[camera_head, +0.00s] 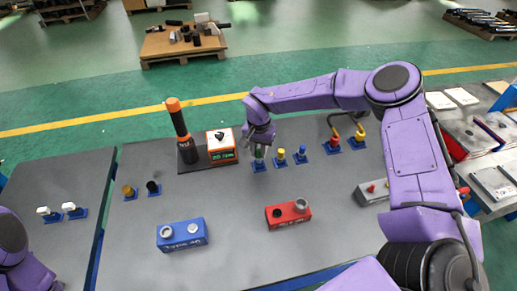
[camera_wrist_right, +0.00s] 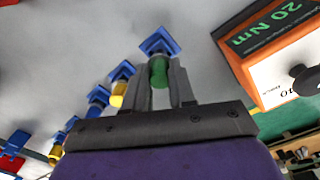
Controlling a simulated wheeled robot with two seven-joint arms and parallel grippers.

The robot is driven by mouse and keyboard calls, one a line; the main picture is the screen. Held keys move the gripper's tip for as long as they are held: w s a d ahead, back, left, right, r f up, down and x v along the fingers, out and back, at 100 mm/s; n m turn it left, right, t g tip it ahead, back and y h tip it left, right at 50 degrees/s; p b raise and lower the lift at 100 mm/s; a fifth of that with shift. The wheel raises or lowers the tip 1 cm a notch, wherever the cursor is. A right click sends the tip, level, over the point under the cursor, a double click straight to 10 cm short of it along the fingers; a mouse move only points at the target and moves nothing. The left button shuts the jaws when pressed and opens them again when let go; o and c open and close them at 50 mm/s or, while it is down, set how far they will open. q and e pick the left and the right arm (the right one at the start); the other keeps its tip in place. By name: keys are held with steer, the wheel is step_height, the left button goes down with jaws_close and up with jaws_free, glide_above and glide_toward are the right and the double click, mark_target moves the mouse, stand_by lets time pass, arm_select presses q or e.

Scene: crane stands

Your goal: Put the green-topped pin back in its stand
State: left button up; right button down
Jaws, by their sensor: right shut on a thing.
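The green-topped pin (camera_wrist_right: 158,72) is between the two fingers of my right gripper (camera_wrist_right: 164,86) in the right wrist view. My right gripper (camera_head: 258,150) is shut on it and points down at the table in the head view. A blue stand (camera_head: 260,167) is directly below the gripper, and it also shows just beyond the green top in the right wrist view (camera_wrist_right: 158,41). The pin's lower end is hidden, so I cannot tell whether it is in the stand or just above it. My left gripper is out of view; only part of that arm shows at lower left.
Blue stands with a yellow-topped pin (camera_head: 281,153) and a blue-topped pin (camera_head: 302,149) are close on the right. An orange-and-white torque tester (camera_head: 221,148) is close on the left. A blue box (camera_head: 182,235) and a red box (camera_head: 288,215) stand in front.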

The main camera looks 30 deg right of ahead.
mark_target(259, 150)
steer(key=shift+f+b, duration=0.4)
steer(key=shift+f, duration=0.5)
steer(key=c, duration=0.9)
jaws_free()
steer(key=shift+o, duration=0.2)
step_height(259, 150, up, 5)
steer(key=p, duration=0.4)
steer(key=shift+p, duration=0.35)
